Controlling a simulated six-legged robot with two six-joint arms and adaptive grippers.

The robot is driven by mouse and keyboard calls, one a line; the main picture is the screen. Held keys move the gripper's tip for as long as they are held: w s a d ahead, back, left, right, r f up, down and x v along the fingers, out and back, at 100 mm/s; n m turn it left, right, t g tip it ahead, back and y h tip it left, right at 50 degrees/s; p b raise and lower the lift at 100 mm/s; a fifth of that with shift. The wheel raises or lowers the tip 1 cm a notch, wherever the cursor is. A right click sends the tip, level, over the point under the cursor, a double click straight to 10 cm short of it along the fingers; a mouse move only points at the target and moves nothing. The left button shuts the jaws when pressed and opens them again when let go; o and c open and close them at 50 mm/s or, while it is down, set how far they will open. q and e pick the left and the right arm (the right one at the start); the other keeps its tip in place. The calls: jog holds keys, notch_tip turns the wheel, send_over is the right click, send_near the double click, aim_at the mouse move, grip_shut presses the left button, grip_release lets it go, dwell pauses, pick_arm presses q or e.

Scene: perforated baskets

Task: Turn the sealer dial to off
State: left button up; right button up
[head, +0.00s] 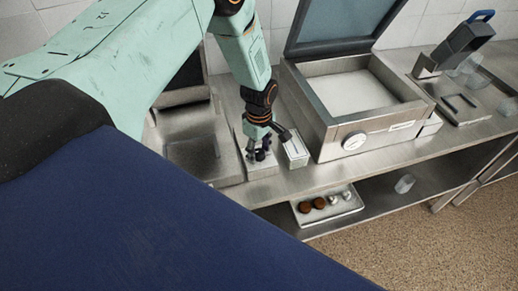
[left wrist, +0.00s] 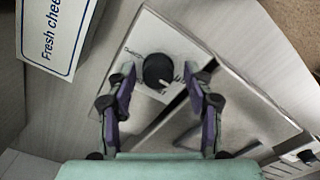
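A black round dial (left wrist: 158,71) sits on a pale panel in the left wrist view. Small print stands beside it, and a light mark shows on its lower right. In the head view this panel belongs to a low, light box (head: 262,170) on the counter, and the dial is hidden by my gripper. My left gripper (head: 259,153) points down over this box. In the left wrist view my left gripper (left wrist: 160,80) is open, one finger on each side of the dial. I cannot tell whether the fingers touch it. My right gripper is not in view.
A large metal machine (head: 325,135) with a raised lid and a white front dial (head: 354,141) is on the right. A tray (head: 328,210) with jars is on the lower shelf.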

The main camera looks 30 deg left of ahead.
aim_at(259, 152)
pick_arm(q)
jog(key=shift+a+r, duration=0.1)
notch_tip(259, 152, up, 12)
dwell(0.6)
notch_tip(259, 152, down, 12)
jog(key=shift+f, duration=0.1)
jog(key=shift+w, duration=0.1)
dwell(0.6)
dwell(0.4)
